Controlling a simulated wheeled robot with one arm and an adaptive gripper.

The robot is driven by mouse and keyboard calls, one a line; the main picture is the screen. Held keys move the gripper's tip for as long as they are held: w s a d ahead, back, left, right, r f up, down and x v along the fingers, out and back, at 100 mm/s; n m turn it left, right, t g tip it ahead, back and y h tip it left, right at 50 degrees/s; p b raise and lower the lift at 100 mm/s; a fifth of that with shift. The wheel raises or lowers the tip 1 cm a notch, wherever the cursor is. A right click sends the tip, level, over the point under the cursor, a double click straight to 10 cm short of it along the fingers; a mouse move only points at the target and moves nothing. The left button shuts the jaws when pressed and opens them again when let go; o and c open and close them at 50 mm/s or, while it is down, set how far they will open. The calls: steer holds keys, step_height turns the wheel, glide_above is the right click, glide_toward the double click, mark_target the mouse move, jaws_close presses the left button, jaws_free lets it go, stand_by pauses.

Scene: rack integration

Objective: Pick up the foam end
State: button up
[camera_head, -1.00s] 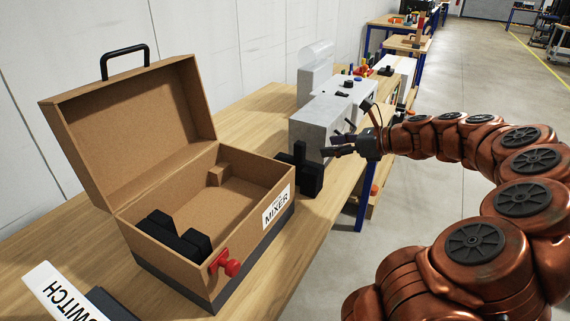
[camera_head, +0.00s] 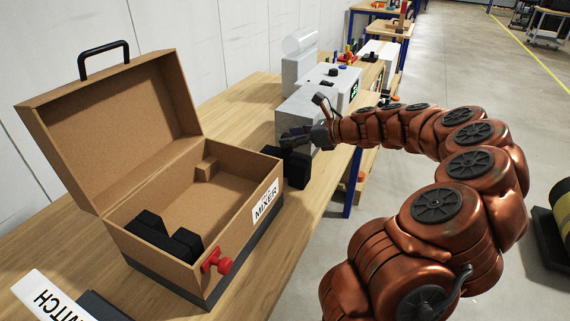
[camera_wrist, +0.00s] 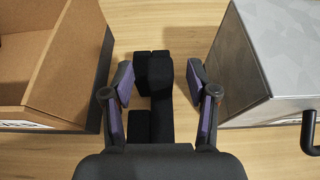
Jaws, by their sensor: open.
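A black foam end (camera_head: 297,168) stands on the wooden table between the open case and a grey metal box. In the wrist view the black foam end (camera_wrist: 155,85) shows from above, with a raised block on its far part. My gripper (camera_head: 290,138) is open and reaches over the foam from the right. In the wrist view the fingers of my gripper (camera_wrist: 160,90) are spread to the left and right of the foam, with gaps on both sides. Another black foam piece (camera_head: 160,240) lies inside the case at its front left.
The grey metal box (camera_wrist: 285,60) stands close on the right. A "SWITCH" box (camera_head: 50,300) lies at the lower left.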

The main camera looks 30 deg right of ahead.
steer(key=shift+c, duration=0.2)
jaws_close()
stand_by(0.4)
